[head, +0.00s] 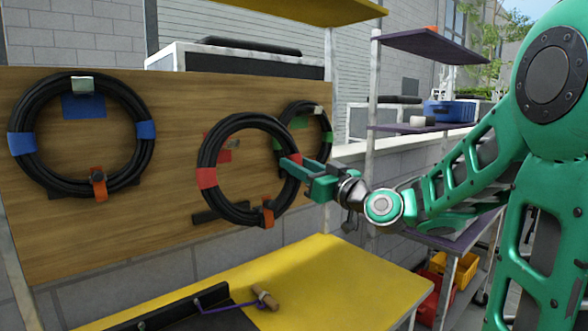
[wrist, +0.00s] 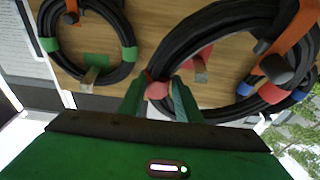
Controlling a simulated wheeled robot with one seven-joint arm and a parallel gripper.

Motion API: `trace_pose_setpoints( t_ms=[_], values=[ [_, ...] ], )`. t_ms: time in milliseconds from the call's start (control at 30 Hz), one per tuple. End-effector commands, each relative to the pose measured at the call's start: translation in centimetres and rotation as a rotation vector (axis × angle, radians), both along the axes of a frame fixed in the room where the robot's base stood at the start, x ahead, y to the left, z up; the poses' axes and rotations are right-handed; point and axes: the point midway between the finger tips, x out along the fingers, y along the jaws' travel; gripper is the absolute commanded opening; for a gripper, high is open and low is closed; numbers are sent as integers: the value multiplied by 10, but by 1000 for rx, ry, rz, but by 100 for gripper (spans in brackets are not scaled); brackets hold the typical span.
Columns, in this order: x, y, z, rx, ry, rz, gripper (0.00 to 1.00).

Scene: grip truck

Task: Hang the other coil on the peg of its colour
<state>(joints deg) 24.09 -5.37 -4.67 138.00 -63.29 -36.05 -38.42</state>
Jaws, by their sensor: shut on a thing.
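A black coil with red tape (head: 207,178) hangs upright from my gripper (head: 292,165), in front of the wooden board. My gripper is shut on its right side; in the wrist view the fingertips (wrist: 158,84) pinch the red tape. The red patch with its pale peg (head: 235,143) shows through the ring's opening, below its top. I cannot tell whether the ring is around the peg. The coil with blue tape (head: 147,130) hangs on the peg at the blue patch (head: 84,107), left. The coil with green tape (head: 329,138) hangs at the green patch (wrist: 96,60), partly hidden behind the red-taped coil.
The wooden board (head: 170,215) carries dark rests below the coils. A yellow tabletop (head: 330,270) stands in front, with a dark tray and a wooden-handled tool (head: 265,297). Purple shelves (head: 425,42) with a blue bin (head: 448,111) stand at the right, behind my arm.

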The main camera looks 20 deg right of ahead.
Motion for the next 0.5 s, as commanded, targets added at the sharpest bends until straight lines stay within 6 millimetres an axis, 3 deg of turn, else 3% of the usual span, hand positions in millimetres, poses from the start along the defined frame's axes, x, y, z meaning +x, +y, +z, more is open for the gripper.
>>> trace_pose_setpoints(
  t_ms=[500],
  values=[
    [17,10,1,4,-5,7,0]
  ],
)
